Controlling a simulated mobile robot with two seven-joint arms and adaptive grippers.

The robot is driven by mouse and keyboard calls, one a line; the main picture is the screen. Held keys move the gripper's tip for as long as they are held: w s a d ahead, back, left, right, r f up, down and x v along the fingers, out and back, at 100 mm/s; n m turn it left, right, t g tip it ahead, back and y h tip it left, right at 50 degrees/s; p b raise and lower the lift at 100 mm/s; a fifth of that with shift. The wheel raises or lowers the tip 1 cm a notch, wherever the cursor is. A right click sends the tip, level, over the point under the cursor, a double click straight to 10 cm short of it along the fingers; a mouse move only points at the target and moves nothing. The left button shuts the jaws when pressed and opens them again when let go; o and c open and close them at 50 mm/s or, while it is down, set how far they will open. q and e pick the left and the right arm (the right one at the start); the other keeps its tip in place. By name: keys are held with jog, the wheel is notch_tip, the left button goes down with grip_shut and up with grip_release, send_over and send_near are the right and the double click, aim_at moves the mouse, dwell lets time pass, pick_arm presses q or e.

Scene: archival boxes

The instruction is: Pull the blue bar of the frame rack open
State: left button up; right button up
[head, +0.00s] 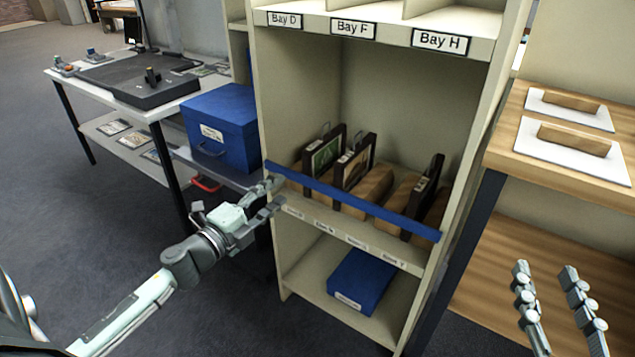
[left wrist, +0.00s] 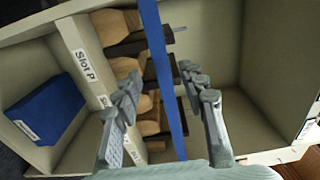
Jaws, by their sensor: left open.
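The blue bar (head: 350,200) runs across the front of the frame rack's shelf, in front of several dark picture frames (head: 354,167) standing between wooden blocks. My left gripper (head: 274,192) is open at the bar's left end. In the left wrist view the blue bar (left wrist: 163,60) passes between the two fingers of my left gripper (left wrist: 161,75), with a gap on each side. I cannot tell whether the fingertips reach around it in depth. My right gripper (head: 545,268) is open and empty at the lower right, away from the rack.
A blue box (head: 222,128) stands left of the rack, close to my left arm. A flat blue box (head: 360,281) lies on the lower shelf, also in the left wrist view (left wrist: 45,105). A wooden shelf unit (head: 540,160) with blocks on white boards stands at right.

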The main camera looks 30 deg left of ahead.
aim_at(294, 178)
pick_arm(q)
jog(key=w, duration=0.7)
jog(key=shift+w+d, duration=0.25)
jog(key=shift+d, duration=0.05)
jog(key=shift+c, duration=0.6)
grip_shut()
